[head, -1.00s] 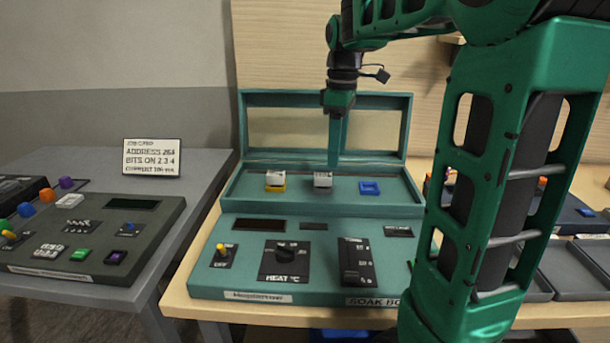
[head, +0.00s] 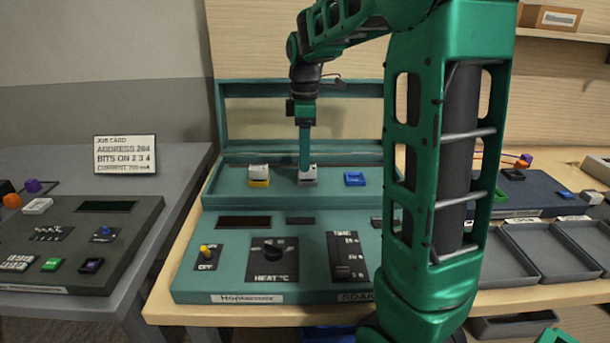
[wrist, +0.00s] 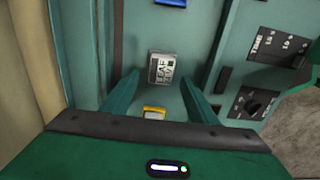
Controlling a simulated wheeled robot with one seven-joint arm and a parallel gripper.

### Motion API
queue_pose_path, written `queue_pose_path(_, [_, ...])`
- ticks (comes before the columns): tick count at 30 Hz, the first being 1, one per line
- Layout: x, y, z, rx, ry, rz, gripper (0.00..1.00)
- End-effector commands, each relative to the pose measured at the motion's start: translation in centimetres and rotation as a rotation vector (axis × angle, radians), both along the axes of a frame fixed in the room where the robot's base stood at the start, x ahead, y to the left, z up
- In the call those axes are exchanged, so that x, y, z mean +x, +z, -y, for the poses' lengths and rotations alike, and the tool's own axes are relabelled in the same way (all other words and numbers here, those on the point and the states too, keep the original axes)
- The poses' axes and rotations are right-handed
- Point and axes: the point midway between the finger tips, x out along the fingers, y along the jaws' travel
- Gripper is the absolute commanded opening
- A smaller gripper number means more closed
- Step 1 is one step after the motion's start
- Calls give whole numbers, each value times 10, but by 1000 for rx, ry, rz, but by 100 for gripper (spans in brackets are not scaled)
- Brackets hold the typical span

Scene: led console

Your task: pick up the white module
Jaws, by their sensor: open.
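The white module (head: 308,179) sits in the middle of a row on the raised rear deck of the teal console. In the wrist view the white module (wrist: 167,73) shows a dark printed label on its face. My gripper (head: 305,166) points down right at this module, its fingers hiding part of it in the head view. In the wrist view my gripper (wrist: 158,80) is open, with the module between and slightly beyond the fingertips. I cannot tell whether the fingers touch it.
A yellow module with a whitish top (head: 259,176) stands to the left and a blue module (head: 354,179) to the right. The console's open teal lid (head: 222,115) rises behind. Grey trays (head: 540,250) lie at right. A job card (head: 125,154) stands on the left table.

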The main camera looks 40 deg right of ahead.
Motion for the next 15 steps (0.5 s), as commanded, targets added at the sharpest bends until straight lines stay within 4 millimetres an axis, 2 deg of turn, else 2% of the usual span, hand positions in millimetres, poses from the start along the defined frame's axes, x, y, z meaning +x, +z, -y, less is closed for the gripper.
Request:
queue_pose_path(3, [-1, -17, 0, 1, 0, -3, 53])
queue_pose_path(6, [0, -25, 1, 0, -1, -1, 53])
queue_pose_path(14, [0, -27, 1, 0, -1, 0, 53])
queue_pose_path(15, [0, -27, 1, 0, -1, 0, 48])
